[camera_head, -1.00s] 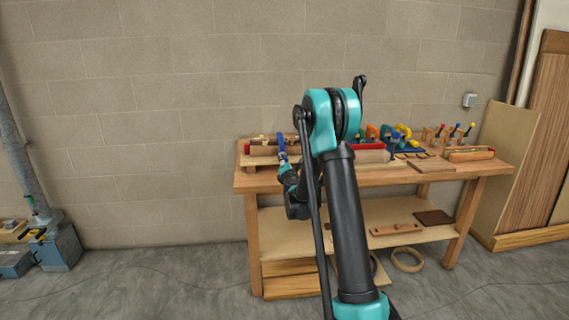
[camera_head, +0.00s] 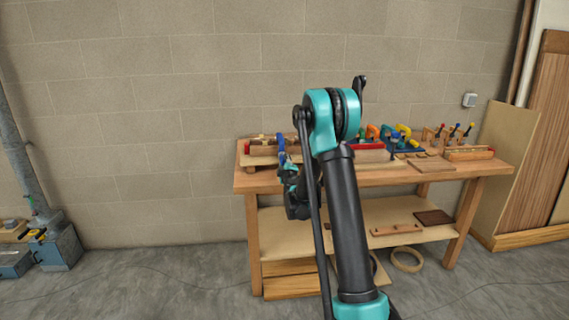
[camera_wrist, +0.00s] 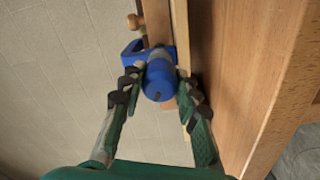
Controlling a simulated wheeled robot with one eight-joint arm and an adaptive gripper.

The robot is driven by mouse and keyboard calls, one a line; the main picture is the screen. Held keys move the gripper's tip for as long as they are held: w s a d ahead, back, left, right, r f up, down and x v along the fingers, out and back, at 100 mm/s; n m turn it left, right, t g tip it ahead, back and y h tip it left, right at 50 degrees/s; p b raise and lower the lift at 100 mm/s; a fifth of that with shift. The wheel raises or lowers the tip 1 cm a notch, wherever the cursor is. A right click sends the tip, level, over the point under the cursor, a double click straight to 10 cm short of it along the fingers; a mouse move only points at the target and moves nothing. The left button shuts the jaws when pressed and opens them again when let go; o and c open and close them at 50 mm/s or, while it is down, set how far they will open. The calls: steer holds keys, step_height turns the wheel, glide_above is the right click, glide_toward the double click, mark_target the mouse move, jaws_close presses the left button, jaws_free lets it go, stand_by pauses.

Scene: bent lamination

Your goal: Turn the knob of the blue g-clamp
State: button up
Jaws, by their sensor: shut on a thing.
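The blue g-clamp (camera_wrist: 131,50) shows in the wrist view at the upper middle, with its rounded blue knob (camera_wrist: 159,82) facing the camera. My gripper (camera_wrist: 163,84) has one dark-tipped finger on each side of the knob and is shut on it. The finger pads partly hide the sides of the knob. In the head view the blue clamp (camera_head: 281,143) stands up at the left end of the workbench, and my wrist is in front of its lower part. My fingers are too small to make out there.
The wooden workbench (camera_head: 437,176) stands against the block wall. Several coloured clamps (camera_head: 388,133) and wood pieces lie to the right on it. The lower shelf (camera_head: 345,219) holds wood pieces.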

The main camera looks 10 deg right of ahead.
steer(key=m, duration=1.5)
steer(key=shift+m, duration=0.3)
steer(key=m, duration=0.3)
steer(key=shift+m, duration=0.3)
steer(key=m, duration=0.8)
steer(key=shift+a, duration=0.1)
steer(key=shift+m, duration=1.9)
